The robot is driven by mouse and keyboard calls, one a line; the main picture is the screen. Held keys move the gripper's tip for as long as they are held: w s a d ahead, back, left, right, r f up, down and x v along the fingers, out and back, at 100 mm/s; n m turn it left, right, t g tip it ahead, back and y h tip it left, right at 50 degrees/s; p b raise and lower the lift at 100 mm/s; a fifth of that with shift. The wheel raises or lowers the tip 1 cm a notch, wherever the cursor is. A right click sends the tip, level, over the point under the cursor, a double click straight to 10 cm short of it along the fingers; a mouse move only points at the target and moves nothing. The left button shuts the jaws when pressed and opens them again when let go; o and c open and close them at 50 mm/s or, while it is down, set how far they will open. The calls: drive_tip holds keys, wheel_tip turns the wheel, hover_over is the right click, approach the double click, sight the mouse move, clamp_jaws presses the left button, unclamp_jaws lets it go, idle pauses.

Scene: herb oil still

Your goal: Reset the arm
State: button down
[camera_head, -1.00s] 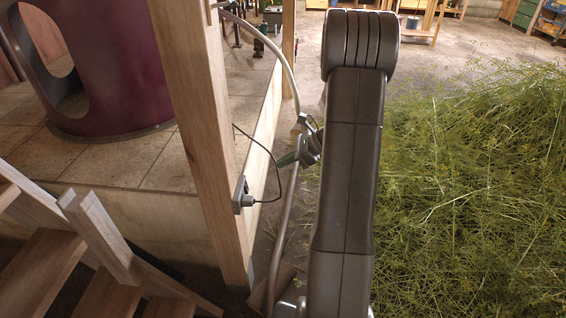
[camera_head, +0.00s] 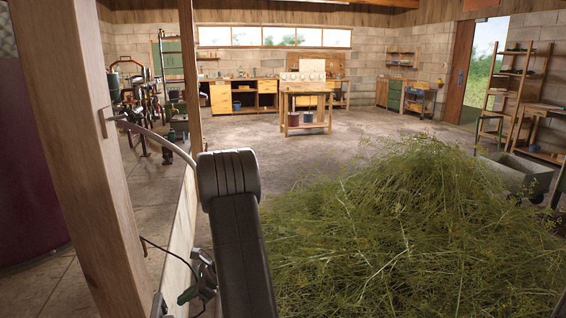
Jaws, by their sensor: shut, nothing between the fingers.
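Part of my arm (camera_head: 238,235) rises from the bottom edge, left of centre, in the head view, with its rounded joint at the top. My gripper is not visible in this view, so I cannot see its jaws or anything by them. The lower part of the arm is cut off by the picture edge.
A large green herb heap (camera_head: 400,235) fills the right foreground. A wooden post (camera_head: 85,150) stands close on the left, with a pipe and a cabled fitting (camera_head: 200,280) beside my arm. Open floor (camera_head: 265,150) leads to a wooden workbench (camera_head: 305,105). A grey trough (camera_head: 520,172) stands right.

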drive_tip(key=shift+w+d+r, duration=0.15)
drive_tip(key=shift+d+r, duration=0.05)
drive_tip(key=shift+d, duration=0.45)
drive_tip(key=shift+w+d+r, duration=0.2)
drive_tip(key=shift+d+r, duration=0.05)
drive_tip(key=shift+d, duration=0.35)
drive_tip(key=shift+w+d+r, duration=0.15)
drive_tip(key=shift+d+r, duration=0.05)
drive_tip(key=shift+d, duration=0.45)
